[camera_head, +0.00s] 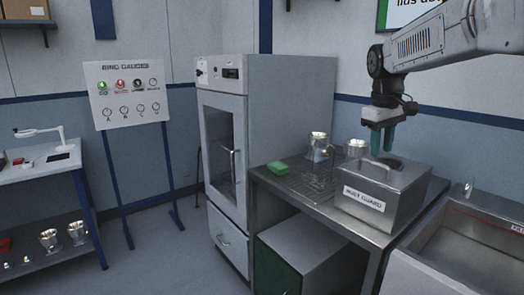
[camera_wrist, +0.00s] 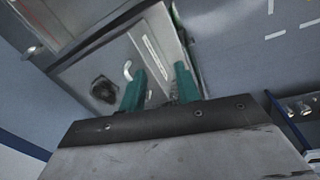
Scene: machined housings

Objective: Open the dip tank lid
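The dip tank (camera_head: 408,205) is a grey metal box with a white "RUST GUARD" label on its front. It stands on the steel bench. Its lid (camera_head: 405,178) lies flat on top, and a curved handle (camera_head: 372,166) rises from the lid. My gripper (camera_head: 382,152) hangs just above the lid near the handle, fingers pointing down. Its two teal fingers are apart with nothing visible between them.
Right of the tank is a sink (camera_head: 465,245) with a tap (camera_head: 468,189). A tall grey cabinet (camera_head: 262,140) stands further left.

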